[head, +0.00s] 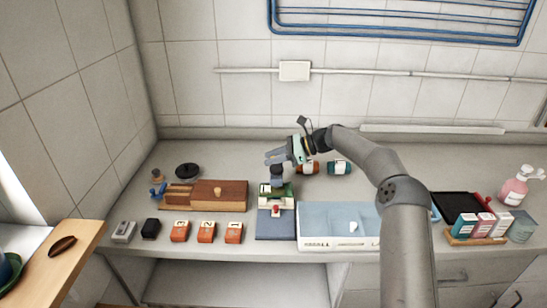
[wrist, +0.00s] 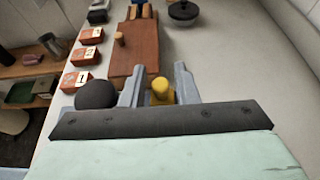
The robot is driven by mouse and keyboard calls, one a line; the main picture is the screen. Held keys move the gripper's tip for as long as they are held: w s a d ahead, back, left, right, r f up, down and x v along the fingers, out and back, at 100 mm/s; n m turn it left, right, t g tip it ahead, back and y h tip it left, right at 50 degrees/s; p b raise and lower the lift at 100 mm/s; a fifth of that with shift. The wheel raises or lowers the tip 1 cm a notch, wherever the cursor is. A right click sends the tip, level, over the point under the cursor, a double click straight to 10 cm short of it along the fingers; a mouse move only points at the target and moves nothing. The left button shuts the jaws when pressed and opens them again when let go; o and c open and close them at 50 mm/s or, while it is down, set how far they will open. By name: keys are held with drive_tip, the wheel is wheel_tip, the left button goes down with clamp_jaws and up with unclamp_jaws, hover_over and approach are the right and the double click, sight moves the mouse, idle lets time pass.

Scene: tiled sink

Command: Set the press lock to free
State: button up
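The press (head: 276,196) is a small green and white device on a dark blue base, with a red part at its front. Its dark upper part (head: 277,174) stands just below my gripper (head: 275,159). In the wrist view my gripper (wrist: 157,88) has its two grey fingers apart. A yellow knob (wrist: 160,91) shows in the gap between them, with space on each side. A black round knob (wrist: 97,94) is just left of the left finger. I cannot tell which part is the lock. The press body is hidden behind my gripper in the wrist view.
A wooden box (head: 220,195) with a peg lies left of the press. Orange numbered blocks (head: 206,232) line the front edge. A blue-white tray (head: 325,214) is to the right. Two small jars (head: 340,167) stand behind. A dark round lid (head: 187,170) is back left.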

clamp_jaws()
drive_tip(key=shift+p+v, duration=0.75)
drive_tip(key=shift+v, duration=0.25)
drive_tip(key=shift+d+f, duration=0.3)
drive_tip(key=shift+f, duration=0.1)
drive_tip(key=shift+o, duration=1.8)
unclamp_jaws()
drive_tip(key=shift+d, duration=0.1)
drive_tip(key=s+v, duration=0.1)
drive_tip(key=v, duration=1.6)
drive_tip(key=shift+w+d, duration=0.15)
drive_tip(key=shift+w, duration=0.35)
